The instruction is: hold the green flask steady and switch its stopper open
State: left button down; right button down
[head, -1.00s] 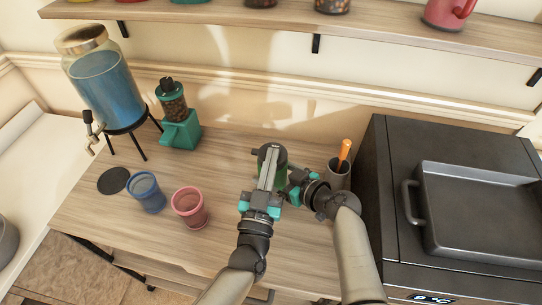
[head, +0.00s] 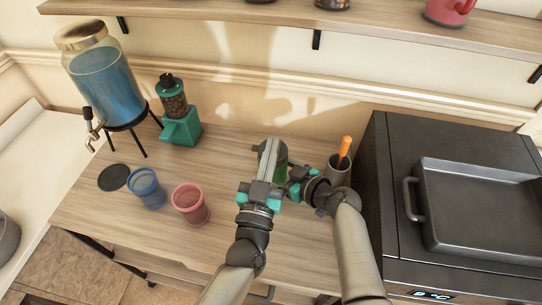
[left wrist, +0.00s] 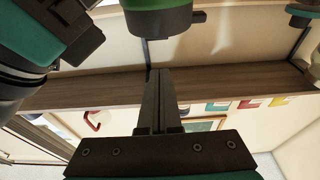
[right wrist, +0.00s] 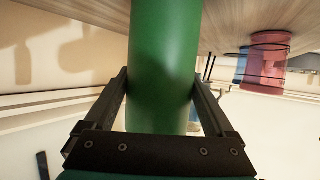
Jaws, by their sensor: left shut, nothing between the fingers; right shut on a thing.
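The green flask (head: 281,156) stands upright on the wooden table, partly hidden behind my grippers in the head view. My right gripper (head: 290,185) is shut on the flask's body from the right. In the right wrist view the green body (right wrist: 163,70) fills the space between the two fingers. My left gripper (head: 270,150) is shut and empty, its fingers at the dark top of the flask. In the left wrist view its closed fingers (left wrist: 157,85) point toward the flask's dark stopper (left wrist: 158,22). Whether they touch the stopper I cannot tell.
A grey cup with an orange-handled tool (head: 339,168) stands close to the right, beside a dark machine (head: 392,180). A pink cup (head: 190,205), a blue cup (head: 147,190), a teal grinder (head: 180,128) and a blue-filled dispenser (head: 105,85) stand left. The table's front middle is clear.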

pick_arm(q)
jog(key=f+v, duration=0.2)
jog(key=v, duration=0.7)
jog(key=shift+a+f, duration=0.1)
jog(key=shift+f, duration=0.05)
pick_arm(e)
grip_release()
jog(key=shift+s+d, duration=0.1)
